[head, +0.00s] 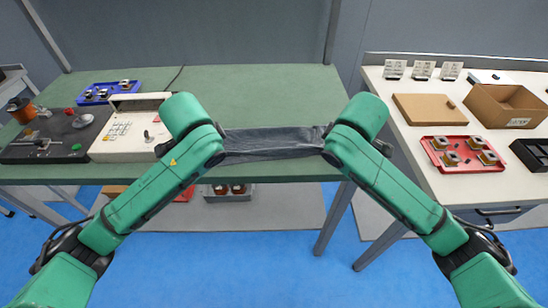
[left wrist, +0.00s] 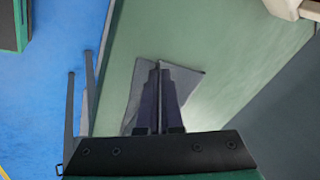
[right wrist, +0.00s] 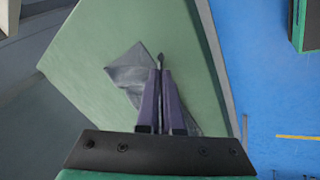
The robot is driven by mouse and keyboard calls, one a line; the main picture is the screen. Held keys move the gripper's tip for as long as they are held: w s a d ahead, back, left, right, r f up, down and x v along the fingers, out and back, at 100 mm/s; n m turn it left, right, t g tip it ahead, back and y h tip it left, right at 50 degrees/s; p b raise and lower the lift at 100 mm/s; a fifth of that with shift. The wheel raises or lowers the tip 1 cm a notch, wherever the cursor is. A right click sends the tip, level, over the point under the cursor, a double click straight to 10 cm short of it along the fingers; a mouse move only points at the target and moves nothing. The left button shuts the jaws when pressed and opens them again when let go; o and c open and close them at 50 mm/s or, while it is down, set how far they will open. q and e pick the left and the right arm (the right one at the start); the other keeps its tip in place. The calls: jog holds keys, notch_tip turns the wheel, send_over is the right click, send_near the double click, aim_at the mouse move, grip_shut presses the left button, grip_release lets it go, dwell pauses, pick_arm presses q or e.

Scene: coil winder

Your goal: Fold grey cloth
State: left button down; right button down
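The grey cloth (head: 272,143) is stretched between my two grippers near the front edge of the green table, with slight creases along it. In the left wrist view my left gripper (left wrist: 158,66) has its fingers together on the cloth (left wrist: 184,82). In the right wrist view my right gripper (right wrist: 159,64) has its fingers together, with cloth (right wrist: 128,72) at the tips. In the head view my forearms hide both grippers and the ends of the cloth. I cannot tell how much of the cloth touches the table.
The green table (head: 260,90) is bare behind the cloth. A beige control box (head: 130,128), a dark machine (head: 55,135) and a blue tray (head: 107,92) stand at left. A white table (head: 440,180) at right holds a red tray (head: 465,168) and cardboard box (head: 505,105).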

pick_arm(q)
jog(key=shift+w+f, duration=0.1)
jog(key=shift+f, duration=0.35)
pick_arm(e)
jog(key=shift+w+f, duration=0.1)
jog(key=shift+f, duration=0.35)
pick_arm(q)
jog(key=shift+w, duration=0.2)
pick_arm(e)
jog(key=shift+w, duration=0.2)
pick_arm(q)
jog(key=c, duration=0.9)
grip_release()
jog(key=shift+s+r, duration=0.1)
pick_arm(e)
jog(key=c, duration=0.9)
grip_release()
jog(key=shift+s+r, duration=0.1)
pick_arm(q)
jog(key=shift+o, duration=0.9)
pick_arm(e)
jog(key=shift+o, duration=0.9)
pick_arm(q)
jog(key=shift+s, duration=0.1)
pick_arm(e)
jog(key=shift+s, duration=0.1)
